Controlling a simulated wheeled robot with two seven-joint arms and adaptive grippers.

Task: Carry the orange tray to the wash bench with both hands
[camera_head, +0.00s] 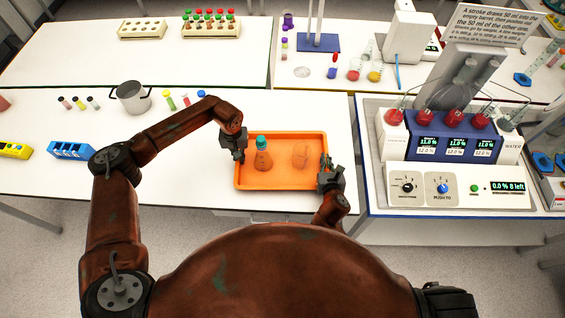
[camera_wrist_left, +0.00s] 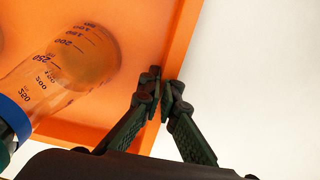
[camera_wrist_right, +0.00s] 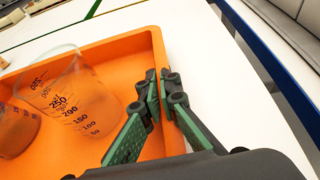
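The orange tray (camera_head: 280,184) is at the front edge of the white bench, level as far as I can see. It carries a flask with a teal top (camera_head: 263,155) and a clear glass beaker (camera_head: 301,155), both upright. My left gripper (camera_head: 238,158) is shut on the tray's left wall; in the left wrist view its fingertips (camera_wrist_left: 164,88) pinch the rim. My right gripper (camera_head: 327,172) is shut on the right wall; its fingertips (camera_wrist_right: 163,88) straddle the rim in the right wrist view. I cannot identify the wash bench.
A metal pot (camera_head: 132,98), small vials and a blue rack (camera_head: 70,150) stand to the left on the same bench. A dispenser station (camera_head: 450,140) with red-capped flasks stands close to the right. Bare bench lies behind the tray.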

